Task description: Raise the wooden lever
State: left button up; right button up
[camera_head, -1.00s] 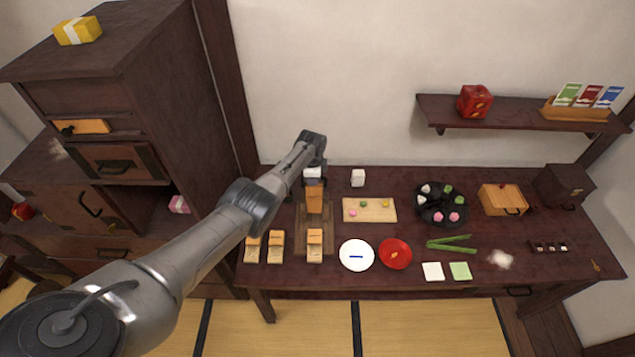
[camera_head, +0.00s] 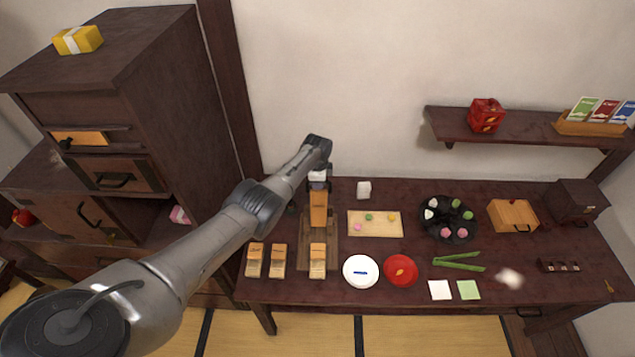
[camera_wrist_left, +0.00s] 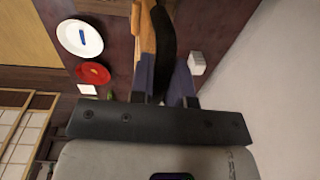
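The wooden lever (camera_head: 318,208) is the orange upright piece of a wooden press at the left part of the table, above its base board (camera_head: 304,238). My left gripper (camera_head: 317,182) is at its far, upper end in the head view. The left wrist view shows the orange wood (camera_wrist_left: 145,38) beside a dark curved bar that runs down between the fingers of my left gripper (camera_wrist_left: 161,85). Both fingers appear to lie against this bar, which seems to be the lever's handle. The exact contact is partly hidden. My right gripper is not in view.
Several wooden blocks (camera_head: 279,261) stand in front of and left of the press. A white cube (camera_head: 364,190), a board with sweets (camera_head: 375,231), a white plate (camera_head: 347,278) and a red plate (camera_head: 401,282) lie to its right. A tall cabinet (camera_head: 165,100) stands left.

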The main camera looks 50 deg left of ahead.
pick_arm(q)
jog(key=o, duration=0.4)
jog(key=shift+w+a, duration=0.1)
jog(key=shift+a, duration=0.1)
jog(key=shift+o, duration=0.2)
jog(key=shift+r+p, duration=0.3)
jog(key=shift+r, duration=0.05)
jog(key=r+p, duration=0.2)
jog(key=r, duration=0.3)
jog(key=shift+d+p, duration=0.2)
jog(key=shift+p, duration=0.1)
notch_tip(320, 180, up, 8)
jog(key=shift+s+d, duration=0.2)
jog(key=shift+s, duration=0.1)
jog(key=shift+n, duration=0.3)
